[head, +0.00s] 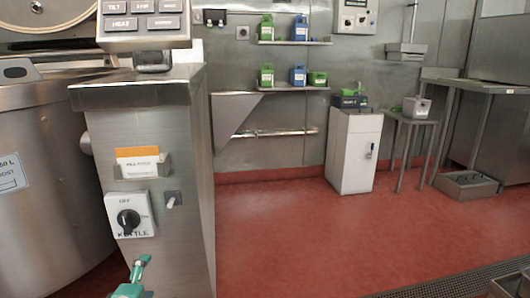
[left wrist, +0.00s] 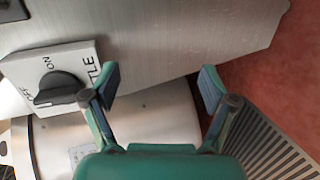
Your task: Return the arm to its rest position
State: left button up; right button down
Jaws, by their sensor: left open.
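My left gripper (head: 139,268) is low at the left of the head view, in front of the steel kettle column (head: 185,210) and below the switch. In the left wrist view the left gripper (left wrist: 157,88) has its two green fingers spread with nothing between them. The kettle switch (head: 129,220), a white plate with a black knob, is on the column; it also shows at the left of the wrist view (left wrist: 58,85), beside the left finger. My right gripper does not show.
The big steel kettle (head: 40,175) stands left of the column, with a button panel (head: 143,24) on top. A card holder (head: 143,163) sits above the switch. The red floor (head: 290,235) is open to the right, with a drain grate (head: 450,283). A white cabinet (head: 353,152) stands farther back.

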pick_arm(q)
jog(key=s+d+f+m+g+h+p, duration=0.1)
jog(key=s+d+f+m+g+h, duration=0.25)
jog(key=f, duration=0.75)
jog(key=s+d+f+m+g+p, duration=0.2)
jog(key=s+d+f+g, duration=0.35)
jog(key=f, duration=0.55)
jog(key=s+d+f+m+g+h, duration=0.1)
jog(key=s+d+f+m+g, duration=0.1)
jog(key=s+d+f+m, duration=0.3)
jog(key=s+m+g+h, duration=0.1)
jog(key=s+m, duration=0.1)
jog(key=s, duration=0.5)
jog(key=s+d+f+m+g+h, duration=0.1)
jog(key=s+d+f+m+g, duration=0.1)
jog(key=s+d+f+m, duration=0.3)
notch_tip(320, 180, up, 40)
jog(key=s+a+p, duration=0.1)
jog(key=a+p, duration=0.1)
jog(key=p, duration=3.6)
jog(key=shift+p, duration=0.4)
jog(key=shift+a+n+y, duration=0.1)
jog(key=shift+n+y, duration=0.15)
